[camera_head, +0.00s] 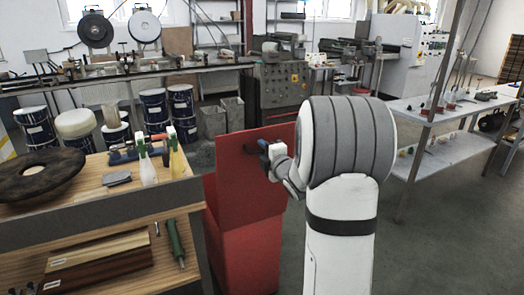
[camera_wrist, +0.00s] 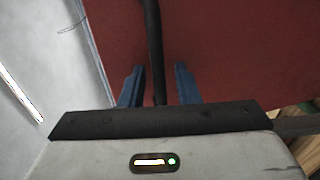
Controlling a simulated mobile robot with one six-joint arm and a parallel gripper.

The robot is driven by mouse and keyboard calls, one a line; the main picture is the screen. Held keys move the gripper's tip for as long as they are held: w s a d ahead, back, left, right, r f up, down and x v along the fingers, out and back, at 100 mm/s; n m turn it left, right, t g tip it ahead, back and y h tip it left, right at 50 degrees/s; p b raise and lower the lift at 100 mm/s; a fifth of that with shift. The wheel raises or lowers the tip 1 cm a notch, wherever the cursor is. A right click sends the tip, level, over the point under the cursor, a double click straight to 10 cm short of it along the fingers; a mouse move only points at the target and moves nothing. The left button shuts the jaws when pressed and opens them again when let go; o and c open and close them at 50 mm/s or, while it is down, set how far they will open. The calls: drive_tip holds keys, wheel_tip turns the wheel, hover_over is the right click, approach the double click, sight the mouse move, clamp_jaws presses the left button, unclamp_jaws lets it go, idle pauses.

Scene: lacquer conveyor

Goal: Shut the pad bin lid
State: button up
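The red pad bin (camera_head: 245,255) stands on the floor beside the wooden workbench. Its red lid (camera_head: 240,165) is raised, a flat panel standing steeply above the body. My gripper (camera_head: 264,148) is at the lid's upper part in the head view. In the wrist view, the lid's red face (camera_wrist: 225,50) fills much of the picture. A dark bar (camera_wrist: 153,35), which looks like the lid's handle, runs between the two blue fingers of my gripper (camera_wrist: 158,70). The fingers are apart, with a visible gap on the right of the bar. My arm hides part of the bin's right side.
The workbench (camera_head: 115,207) at left holds a dark round pad (camera_head: 40,172), spray bottles (camera_head: 147,166) and a grey block (camera_head: 117,178). A metal shelf table (camera_head: 440,150) stands at right. Grey floor is open at lower right.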

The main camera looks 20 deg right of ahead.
drive_tip(key=shift+c, duration=0.4)
clamp_jaws()
